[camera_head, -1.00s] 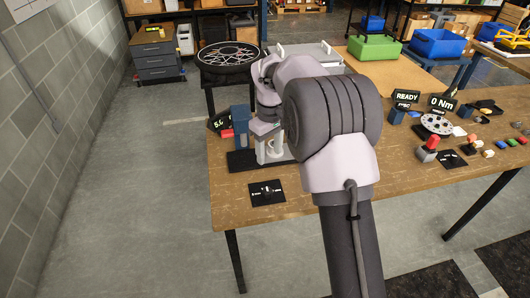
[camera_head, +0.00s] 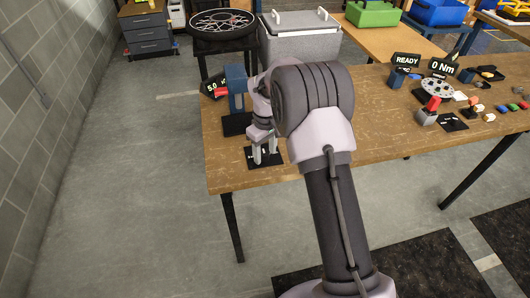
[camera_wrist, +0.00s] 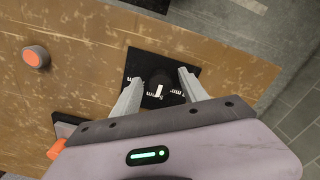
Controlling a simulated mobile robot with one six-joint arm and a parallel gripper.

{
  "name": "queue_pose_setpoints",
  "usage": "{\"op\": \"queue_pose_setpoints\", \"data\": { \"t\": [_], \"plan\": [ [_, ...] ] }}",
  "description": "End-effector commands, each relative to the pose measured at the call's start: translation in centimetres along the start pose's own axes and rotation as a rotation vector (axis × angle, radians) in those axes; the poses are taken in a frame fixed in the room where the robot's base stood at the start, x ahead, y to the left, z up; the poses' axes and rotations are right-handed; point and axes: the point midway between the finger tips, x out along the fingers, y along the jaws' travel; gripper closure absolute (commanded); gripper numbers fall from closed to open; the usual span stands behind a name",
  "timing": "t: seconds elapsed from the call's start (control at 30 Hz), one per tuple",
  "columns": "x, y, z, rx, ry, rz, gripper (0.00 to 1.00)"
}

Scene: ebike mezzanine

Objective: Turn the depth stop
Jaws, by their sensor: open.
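The depth stop is a dark round knob (camera_wrist: 160,89) with a white pointer line, set on a small black square plate (camera_wrist: 138,62) marked with white mm labels. In the head view the plate (camera_head: 265,166) lies near the front left corner of the workbench, partly hidden by my gripper (camera_head: 267,157). In the wrist view my gripper (camera_wrist: 160,77) is open, with one finger on each side of the knob. I cannot tell whether the fingers touch it.
A blue upright fixture (camera_head: 236,88) on a black base stands behind the plate, beside a display reading 5.0 (camera_head: 211,86). A grey-rimmed orange round piece (camera_wrist: 35,57) sits on the wooden bench (camera_head: 330,172). Signs and small parts are at right.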

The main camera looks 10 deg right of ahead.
Motion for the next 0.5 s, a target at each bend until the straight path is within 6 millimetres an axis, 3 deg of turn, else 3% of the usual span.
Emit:
{"op": "queue_pose_setpoints", "data": {
  "t": [0.03,0.3,0.5],
  "plan": [
    [-0.03,0.0,0.0,0.0,0.0,0.0,0.49],
    [-0.04,0.0,0.0,0.0,0.0,0.0,1.0],
    [-0.06,0.0,0.0,0.007,0.0,0.0,1.0]
  ]
}}
